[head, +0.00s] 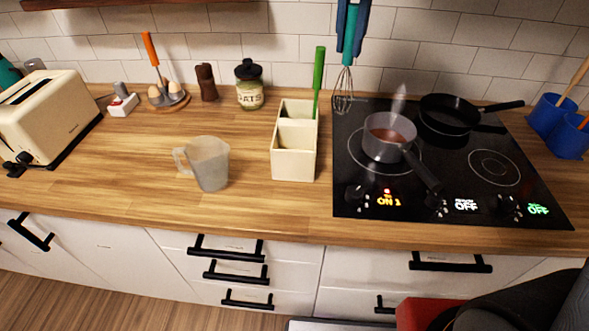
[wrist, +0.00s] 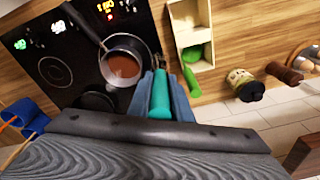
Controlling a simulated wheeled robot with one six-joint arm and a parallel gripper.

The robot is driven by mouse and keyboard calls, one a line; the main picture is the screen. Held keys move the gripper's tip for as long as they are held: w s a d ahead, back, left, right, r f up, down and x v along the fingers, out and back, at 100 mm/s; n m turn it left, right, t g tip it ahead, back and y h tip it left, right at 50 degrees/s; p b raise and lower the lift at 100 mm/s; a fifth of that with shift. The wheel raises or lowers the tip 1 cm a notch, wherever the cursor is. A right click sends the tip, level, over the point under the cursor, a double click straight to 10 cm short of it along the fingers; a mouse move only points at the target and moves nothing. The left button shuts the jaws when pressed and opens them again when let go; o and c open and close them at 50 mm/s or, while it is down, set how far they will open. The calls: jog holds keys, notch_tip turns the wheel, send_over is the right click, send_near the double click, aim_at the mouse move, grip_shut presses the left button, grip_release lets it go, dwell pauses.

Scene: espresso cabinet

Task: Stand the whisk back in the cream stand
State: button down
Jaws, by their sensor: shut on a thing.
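The whisk has a teal handle (head: 350,35) and a wire head (head: 343,93) that hangs down. My gripper (head: 352,22) is shut on the handle, which also shows between the fingers in the wrist view (wrist: 160,95). The whisk hangs near upright over the back left corner of the hob, right of the cream stand and apart from it. The cream stand (head: 292,165) is upright on the worktop, with open compartments; a green-handled tool (head: 318,75) stands in it at the back right. The stand also shows in the wrist view (wrist: 209,45). The wire head is hidden there.
The hob (head: 350,185) has a steaming saucepan (head: 388,150) on a ring marked ON and a black frying pan (head: 450,115) behind it. An oats jar (head: 249,92) and a pale jug (head: 208,165) stand left of the stand. Blue pots (head: 565,135) are far right.

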jog(key=s+a+n+g+b, duration=0.1)
jog(key=s+a+n+b, duration=0.4)
jog(key=a+n, duration=0.55)
notch_tip(320, 180, down, 11)
jog(key=n+p, duration=0.1)
jog(key=p, duration=0.2)
jog(key=shift+s+p, duration=0.3)
jog(key=shift+s, duration=0.1)
jog(key=c, duration=1.6)
grip_release()
jog(key=shift+r, duration=0.1)
notch_tip(320, 180, up, 12)
jog(key=b, duration=0.3)
